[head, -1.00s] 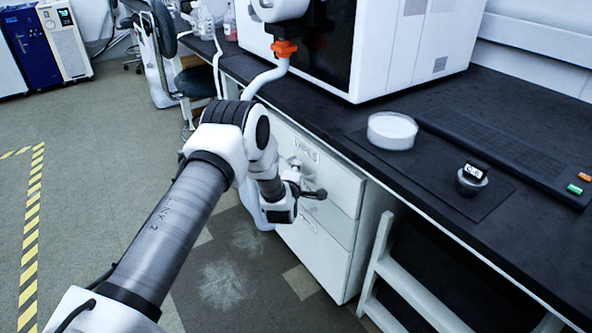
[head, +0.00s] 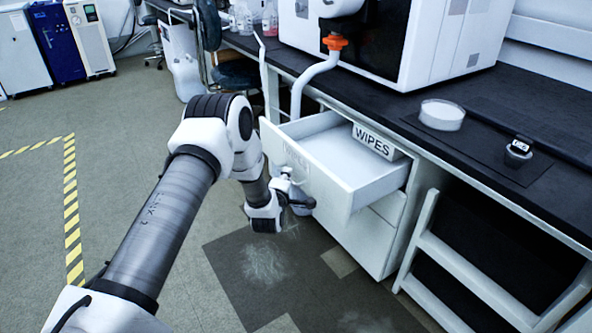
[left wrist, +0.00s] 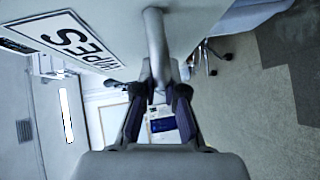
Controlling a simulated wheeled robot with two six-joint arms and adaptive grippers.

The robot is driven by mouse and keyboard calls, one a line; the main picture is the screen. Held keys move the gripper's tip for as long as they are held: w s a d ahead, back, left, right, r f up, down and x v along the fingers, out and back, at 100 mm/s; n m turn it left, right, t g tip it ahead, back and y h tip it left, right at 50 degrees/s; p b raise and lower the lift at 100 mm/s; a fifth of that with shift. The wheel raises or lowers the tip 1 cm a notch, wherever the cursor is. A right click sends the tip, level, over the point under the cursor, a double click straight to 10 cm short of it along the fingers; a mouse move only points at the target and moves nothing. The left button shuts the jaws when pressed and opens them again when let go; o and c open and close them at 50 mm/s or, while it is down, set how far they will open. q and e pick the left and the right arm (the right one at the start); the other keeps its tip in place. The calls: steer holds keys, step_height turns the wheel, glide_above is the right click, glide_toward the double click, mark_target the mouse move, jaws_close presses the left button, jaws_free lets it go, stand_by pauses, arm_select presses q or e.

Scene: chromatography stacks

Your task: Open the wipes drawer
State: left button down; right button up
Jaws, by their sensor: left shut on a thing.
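The white wipes drawer (head: 334,193) stands pulled out of the cabinet under the black bench, with its inside showing from above. A block marked WIPES (head: 376,141) is at the back of the drawer's inside. In the left wrist view the drawer front carries a WIPES label (left wrist: 66,40). My left gripper (head: 296,203) is at the drawer front. Its fingers (left wrist: 160,88) are shut on the drawer's bar handle (left wrist: 157,45), which stands out from the front. My right gripper is not in view.
The black bench top (head: 470,170) holds a round white dish (head: 442,114), a small dark device (head: 518,150) and a large white instrument (head: 440,40). A white pipe (head: 315,78) hangs near the drawer's far side. Floor in front is clear.

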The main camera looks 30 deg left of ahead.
arm_select(q)
steer(key=s+a+p, duration=0.3)
steer(key=s+a, duration=0.1)
steer(key=s, duration=0.6)
steer(key=shift+a, duration=0.1)
steer(key=c, duration=1.2)
jaws_free()
steer(key=v, duration=1.2)
steer(key=shift+f, duration=0.1)
steer(key=shift+s, duration=0.1)
